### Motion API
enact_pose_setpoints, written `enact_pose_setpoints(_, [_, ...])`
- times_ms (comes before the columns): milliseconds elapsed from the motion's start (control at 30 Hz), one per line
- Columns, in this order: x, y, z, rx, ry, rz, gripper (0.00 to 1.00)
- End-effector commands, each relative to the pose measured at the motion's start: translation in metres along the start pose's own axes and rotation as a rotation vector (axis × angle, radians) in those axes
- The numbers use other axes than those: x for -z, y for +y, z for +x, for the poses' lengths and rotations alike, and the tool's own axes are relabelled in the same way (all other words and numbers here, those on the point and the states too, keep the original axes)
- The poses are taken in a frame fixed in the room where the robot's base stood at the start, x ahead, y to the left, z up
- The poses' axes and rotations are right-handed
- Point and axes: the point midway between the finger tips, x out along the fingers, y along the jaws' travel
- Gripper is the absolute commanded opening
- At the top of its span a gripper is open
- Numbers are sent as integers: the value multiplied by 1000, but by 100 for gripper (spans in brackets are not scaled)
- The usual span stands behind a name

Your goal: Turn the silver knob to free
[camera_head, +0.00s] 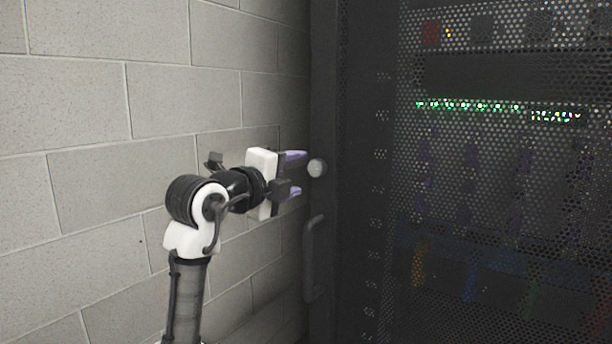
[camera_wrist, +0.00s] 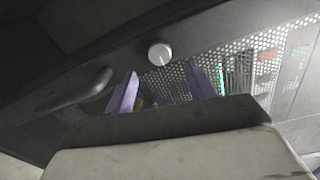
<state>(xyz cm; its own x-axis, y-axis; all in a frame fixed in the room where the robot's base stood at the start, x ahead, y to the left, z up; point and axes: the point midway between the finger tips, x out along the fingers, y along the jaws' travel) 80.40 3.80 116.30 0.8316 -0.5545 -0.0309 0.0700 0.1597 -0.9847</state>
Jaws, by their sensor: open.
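The silver knob (camera_head: 317,168) is a small round pale disc on the dark frame at the left edge of the rack door. In the wrist view the knob (camera_wrist: 160,54) shows above and between the two purple fingertips. My gripper (camera_head: 294,173) is open and empty, just left of the knob and apart from it, with its fingers pointing toward the door frame. The wrist view also shows my gripper (camera_wrist: 162,88) with its fingers spread. Any mark on the knob that tells its setting is too small to make out.
A dark vertical door handle (camera_head: 313,258) stands out below the knob; it also shows in the wrist view (camera_wrist: 85,92). The perforated rack door (camera_head: 480,220) with lit green lights fills the right. A grey block wall (camera_head: 90,100) stands at the left, behind my arm.

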Motion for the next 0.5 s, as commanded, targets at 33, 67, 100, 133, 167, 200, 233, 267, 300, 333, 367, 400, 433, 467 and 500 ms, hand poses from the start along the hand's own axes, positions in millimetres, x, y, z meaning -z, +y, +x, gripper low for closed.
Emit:
enact_pose_setpoints(33, [-1,2,-13,1,-4,1,55])
enact_pose_setpoints(67, [0,2,-20,1,-3,1,55])
enact_pose_setpoints(100, [0,2,-29,2,-4,1,55])
enact_pose_setpoints(133, [-1,2,-36,1,-4,1,55])
enact_pose_setpoints(167, [0,2,-41,1,-3,1,55])
enact_pose_setpoints(200, [0,1,-49,1,-2,1,55])
enact_pose_setpoints(233, [0,2,-54,0,-3,1,55])
enact_pose_setpoints(267, [-1,1,-59,0,-3,1,55])
enact_pose_setpoints(300, [0,1,-64,1,-1,0,55])
enact_pose_setpoints(333, [0,1,-68,0,-1,0,55])
enact_pose_setpoints(367, [0,1,-71,0,-1,0,55])
enact_pose_setpoints(400, [0,1,-74,0,-1,0,55])
enact_pose_setpoints(433, [0,1,-76,0,-1,0,55])
enact_pose_setpoints(467, [0,0,-78,0,-1,0,55])
enact_pose_setpoints(500, [0,0,-79,0,0,-1,55])
